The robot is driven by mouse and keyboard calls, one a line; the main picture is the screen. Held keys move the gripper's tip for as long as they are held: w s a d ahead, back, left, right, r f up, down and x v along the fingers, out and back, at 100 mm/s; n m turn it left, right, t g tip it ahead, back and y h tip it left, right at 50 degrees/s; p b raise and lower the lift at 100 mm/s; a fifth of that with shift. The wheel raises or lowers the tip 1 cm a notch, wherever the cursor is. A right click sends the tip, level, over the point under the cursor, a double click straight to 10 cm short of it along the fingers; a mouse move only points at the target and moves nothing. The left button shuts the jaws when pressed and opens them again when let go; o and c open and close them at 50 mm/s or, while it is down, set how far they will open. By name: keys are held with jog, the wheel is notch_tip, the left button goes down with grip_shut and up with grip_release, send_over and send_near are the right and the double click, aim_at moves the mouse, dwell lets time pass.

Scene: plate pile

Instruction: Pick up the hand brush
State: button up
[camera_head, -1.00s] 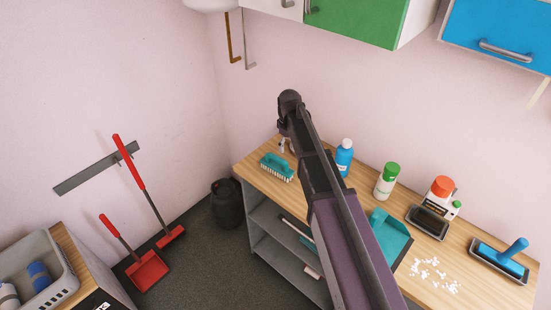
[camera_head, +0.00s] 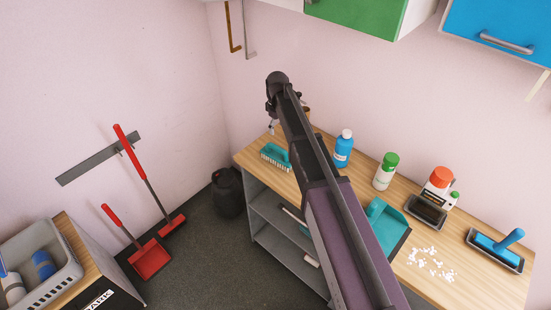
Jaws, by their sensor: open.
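The teal hand brush (camera_head: 275,155) with pale bristles lies on the left end of the wooden worktop, bristles down. My gripper (camera_head: 272,129) hangs from the end of my arm, just above the brush in the picture. Its small fingertips point down and look open and empty. They appear apart from the brush; the exact height gap cannot be told. My arm crosses the worktop just right of the brush and covers part of the surface behind it.
A blue bottle (camera_head: 343,148), a white bottle with green cap (camera_head: 385,172) and a teal dustpan (camera_head: 386,228) stand right of my arm. White scraps (camera_head: 430,262) lie farther right. A green cabinet (camera_head: 360,15) hangs above. A dark bin (camera_head: 228,192) stands left of the shelf unit.

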aim_at(277, 146)
jog(key=shift+f+b, duration=3.5)
jog(key=shift+f, duration=0.25)
jog(key=shift+f, duration=0.1)
jog(key=shift+f+b, duration=2.5)
jog(key=shift+b, duration=0.1)
grip_shut()
